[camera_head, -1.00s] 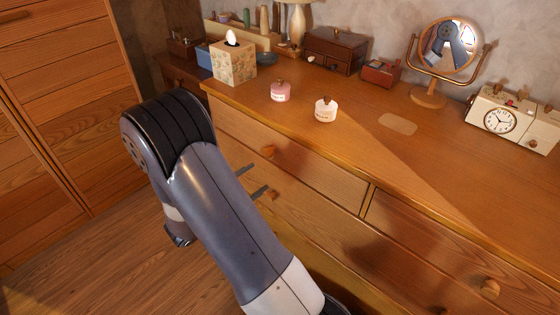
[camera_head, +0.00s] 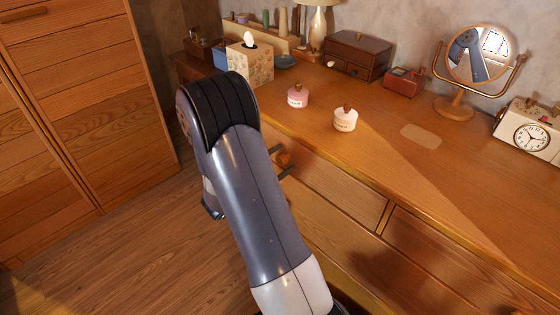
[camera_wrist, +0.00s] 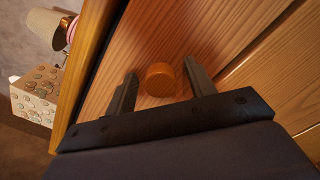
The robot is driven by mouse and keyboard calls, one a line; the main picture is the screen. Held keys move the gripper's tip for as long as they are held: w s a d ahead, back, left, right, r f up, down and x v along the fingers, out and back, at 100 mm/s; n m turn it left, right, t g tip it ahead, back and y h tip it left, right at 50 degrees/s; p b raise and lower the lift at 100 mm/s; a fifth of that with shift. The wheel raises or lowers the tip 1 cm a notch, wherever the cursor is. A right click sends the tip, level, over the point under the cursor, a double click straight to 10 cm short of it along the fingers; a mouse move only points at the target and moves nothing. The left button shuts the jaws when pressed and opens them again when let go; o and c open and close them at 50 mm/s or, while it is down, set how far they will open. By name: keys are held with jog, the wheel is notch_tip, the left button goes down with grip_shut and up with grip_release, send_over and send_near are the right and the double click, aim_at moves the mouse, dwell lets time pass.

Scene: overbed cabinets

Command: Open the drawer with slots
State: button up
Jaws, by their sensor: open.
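A wooden dresser (camera_head: 400,200) has an upper left drawer (camera_head: 335,188) with a round wooden knob (camera_head: 284,159). The drawer front looks flush with the dresser. My gripper (camera_wrist: 161,68) is open, with one dark finger on each side of this knob (camera_wrist: 160,80) in the wrist view. A gap shows between the knob and each finger. In the head view the fingertips are beside the knob, and my arm hides the dresser's left front. No slots show on any drawer front, and the drawer insides are hidden.
The dresser top holds a pink jar (camera_head: 298,97), a white jar (camera_head: 345,120), a tissue box (camera_head: 250,62), a mirror (camera_head: 480,55) and a clock (camera_head: 530,137). A tall wooden cabinet (camera_head: 90,100) stands at left. Bare floor (camera_head: 150,245) lies between them.

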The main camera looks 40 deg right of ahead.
jog(key=shift+c, duration=0.3)
grip_shut()
